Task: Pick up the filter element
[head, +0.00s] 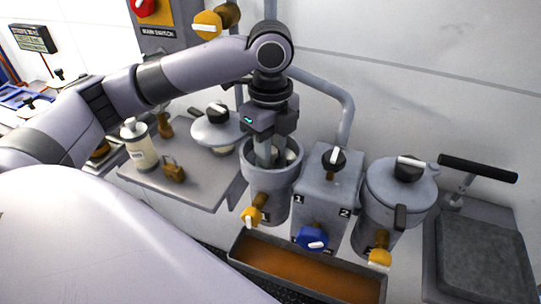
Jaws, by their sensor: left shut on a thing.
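My left gripper (273,151) points straight down into the open grey canister (268,196), left of the grey valve block. Its fingers are inside the canister's mouth and shut on a pale thing, which I take to be the filter element (291,155). Only a little of the element shows between the fingers and the rim; the rest is hidden by the canister wall and the gripper. My right gripper is not in view.
A block with a blue knob (313,238) and a lidded canister (401,195) stand to the right. A drip tray (236,250) with brown liquid lies below. A shelf (195,185) at left bears a lid (214,130), a bottle (138,146) and a padlock (173,169).

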